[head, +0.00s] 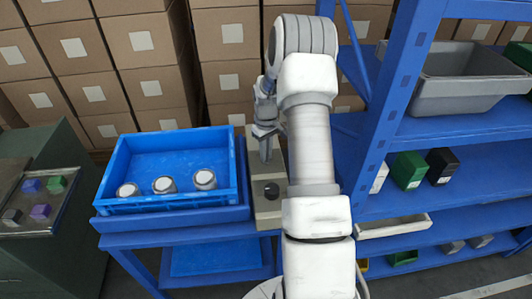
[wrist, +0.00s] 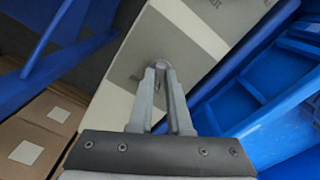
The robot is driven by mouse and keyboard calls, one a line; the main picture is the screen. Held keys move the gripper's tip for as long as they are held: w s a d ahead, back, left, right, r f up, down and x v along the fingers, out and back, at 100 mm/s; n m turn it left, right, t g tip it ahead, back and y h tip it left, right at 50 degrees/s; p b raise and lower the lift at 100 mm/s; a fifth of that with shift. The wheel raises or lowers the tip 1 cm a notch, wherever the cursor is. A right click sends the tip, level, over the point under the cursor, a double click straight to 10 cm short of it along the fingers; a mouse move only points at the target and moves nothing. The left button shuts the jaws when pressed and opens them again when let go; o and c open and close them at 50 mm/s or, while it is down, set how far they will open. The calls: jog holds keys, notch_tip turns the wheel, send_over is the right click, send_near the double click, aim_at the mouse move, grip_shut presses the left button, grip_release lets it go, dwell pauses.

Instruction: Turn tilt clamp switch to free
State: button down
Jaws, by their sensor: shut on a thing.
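A narrow grey-beige panel (head: 265,215) stands between the blue table and the blue shelf; it also fills the middle of the wrist view (wrist: 190,45). My gripper (head: 266,156) reaches down to the panel's far part. In the wrist view my gripper (wrist: 160,72) has its fingertips together at a small grey switch (wrist: 159,63), which I take to be the tilt clamp switch. The fingers hide most of it, so its setting cannot be read. A black round knob (head: 271,190) sits nearer on the panel, apart from the gripper.
A blue crate (head: 170,207) with several white-topped round items stands to the left on the blue table. The blue shelf (head: 385,140) with bins is close on the right. Stacked cartons (head: 150,60) stand behind. A green cabinet (head: 60,240) is far left.

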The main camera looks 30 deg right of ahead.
jog(key=c, duration=0.9)
grip_release()
jog(key=shift+o, duration=0.2)
jog(key=shift+r, duration=0.15)
notch_tip(320, 180, up, 17)
jog(key=p, duration=0.2)
jog(key=shift+r, duration=0.2)
jog(key=s+a+r+t+h+p, duration=0.1)
jog(key=s+a+r, duration=0.3)
jog(key=a+r, duration=0.3)
jog(key=s+a+r+t+p, duration=0.1)
jog(key=s+a+r, duration=0.45)
jog(key=r, duration=0.25)
jog(key=s+a+r+t+p, duration=0.1)
jog(key=s+a, duration=0.4)
jog(key=s, duration=0.3)
jog(key=s+a+r+m+t+y, duration=0.1)
jog(key=s+a+r+t, duration=0.1)
jog(key=s+a, duration=0.4)
jog(key=s, duration=0.2)
jog(key=shift+s+a+t+p, duration=0.3)
jog(key=shift+s+p, duration=0.05)
